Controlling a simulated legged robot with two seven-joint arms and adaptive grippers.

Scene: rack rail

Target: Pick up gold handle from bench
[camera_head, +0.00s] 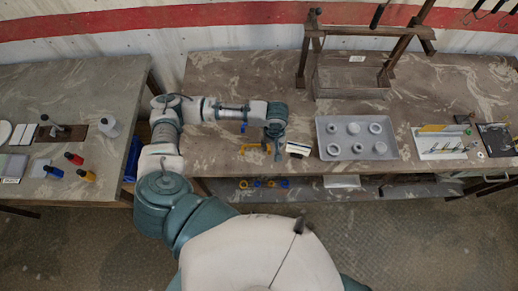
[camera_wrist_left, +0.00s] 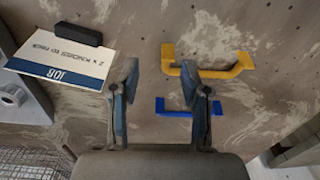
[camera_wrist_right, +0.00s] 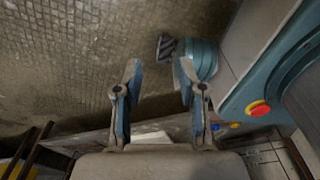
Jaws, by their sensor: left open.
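The gold handle (camera_head: 250,147) lies on the bench near its front edge, just left of my left gripper (camera_head: 277,150) in the head view. In the left wrist view the gold handle (camera_wrist_left: 228,73) is right of centre, and one finger of my left gripper (camera_wrist_left: 160,75) overlaps the view of its left part. The left gripper is open and empty above the bench; whether it touches the handle cannot be told. My right gripper (camera_wrist_right: 157,75) shows only in its own wrist view, open and empty, away from the handle.
A blue handle (camera_wrist_left: 172,113) lies beside the gold one. A JOB card (camera_wrist_left: 60,62) with a black block (camera_wrist_left: 78,33) lies on the other side. A grey tray (camera_head: 324,124) of round parts and a rack frame (camera_head: 302,62) stand to the right.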

